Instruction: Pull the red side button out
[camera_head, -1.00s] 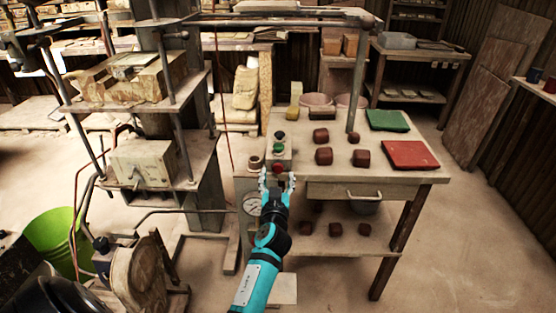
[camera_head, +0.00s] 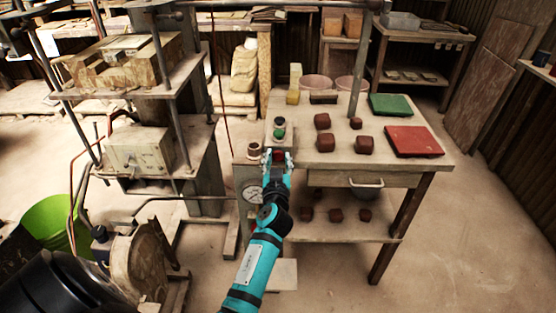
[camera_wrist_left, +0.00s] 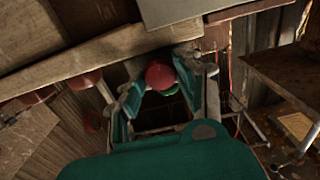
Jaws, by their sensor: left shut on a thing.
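The red side button (camera_head: 279,155) is on the front side of the control box (camera_head: 278,140) at the left edge of the table. It also shows as a round red knob in the left wrist view (camera_wrist_left: 160,75). My left gripper (camera_head: 278,160) is at the button, with one finger on each side of it. In the left wrist view the fingers (camera_wrist_left: 157,88) stand around the red knob, shut on it. A green button (camera_head: 279,132) sits on top of the box behind. My right gripper is not in view.
The table (camera_head: 345,172) holds several brown blocks (camera_head: 326,142), a green tile (camera_head: 390,105) and a red tile (camera_head: 412,140). A pressure gauge (camera_head: 252,194) is left of my left gripper. The press (camera_head: 140,150) stands further left. The floor at right is free.

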